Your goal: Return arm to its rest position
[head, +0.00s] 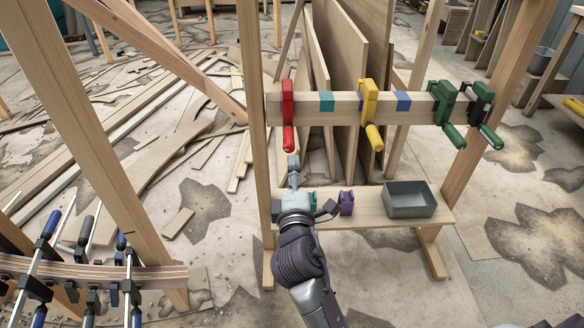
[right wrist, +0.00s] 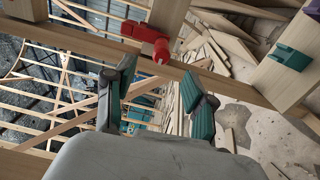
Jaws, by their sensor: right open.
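My right gripper (head: 293,165) is open and reaches up in front of the wooden rack, just below the red clamp (head: 288,115). In the right wrist view its two teal-padded fingers (right wrist: 165,95) stand apart with nothing between them. The red clamp (right wrist: 150,42) shows beyond them, hanging on the rack's rail. My right arm hides part of the lower shelf. My left gripper is not in view.
The rail (head: 340,110) also carries a yellow clamp (head: 368,110) and two green clamps. The shelf (head: 385,221) below holds a purple piece (head: 346,203) and a grey bin (head: 409,199). A curved stringer (head: 95,273) with several clamps stands at lower left.

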